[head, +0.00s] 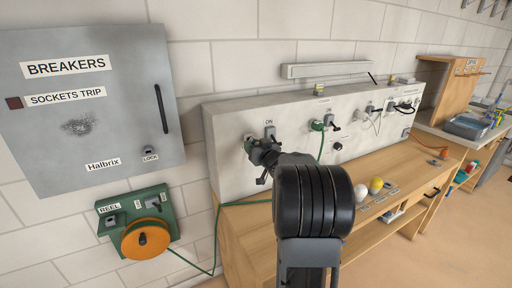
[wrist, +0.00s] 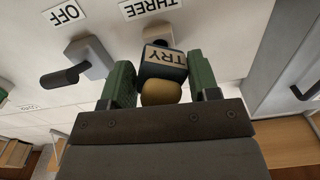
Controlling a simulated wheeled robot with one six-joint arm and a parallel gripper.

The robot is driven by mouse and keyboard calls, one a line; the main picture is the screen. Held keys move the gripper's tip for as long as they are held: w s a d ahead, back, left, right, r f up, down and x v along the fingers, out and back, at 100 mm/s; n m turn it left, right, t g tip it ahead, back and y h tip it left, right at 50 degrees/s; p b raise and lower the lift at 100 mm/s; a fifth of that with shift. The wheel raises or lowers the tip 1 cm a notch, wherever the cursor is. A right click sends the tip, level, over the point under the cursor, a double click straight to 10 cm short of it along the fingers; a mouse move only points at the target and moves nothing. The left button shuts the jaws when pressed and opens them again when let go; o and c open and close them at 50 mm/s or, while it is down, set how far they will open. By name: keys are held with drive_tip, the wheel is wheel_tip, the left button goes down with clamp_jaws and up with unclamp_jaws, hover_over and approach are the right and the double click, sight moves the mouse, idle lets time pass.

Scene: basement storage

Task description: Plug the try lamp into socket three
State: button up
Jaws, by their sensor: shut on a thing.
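My gripper (wrist: 163,80) is shut on the try lamp (wrist: 164,58), a dark teal block with a "TRY" label and a rounded tan part, held between two green fingers. In the wrist view, which is upside down, the lamp's far end overlaps pale socket three (wrist: 157,33), under the "THREE" label (wrist: 148,9). I cannot tell whether its plug is in the socket. Beside the socket is a grey switch (wrist: 90,58) with a dark lever and an "OFF" label. In the head view my gripper (head: 262,158) is at the panel's left end, and my arm hides the lamp.
The white panel (head: 230,175) stands on a wooden bench (head: 240,222). A green plug (head: 317,125) with a green cable is further right. A white bulb (head: 361,193) and yellow bulb (head: 376,184) lie on the bench. The breaker cabinet (head: 90,135) and orange reel (head: 146,240) are left.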

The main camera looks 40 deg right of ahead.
drive_tip(key=shift+w+d, duration=0.15)
drive_tip(key=shift+w, duration=0.95)
drive_tip(key=o, duration=1.1)
drive_tip(key=shift+s, duration=0.1)
drive_tip(key=s+a, duration=0.2)
drive_tip(key=s, duration=1.1)
drive_tip(key=shift+s, duration=0.3)
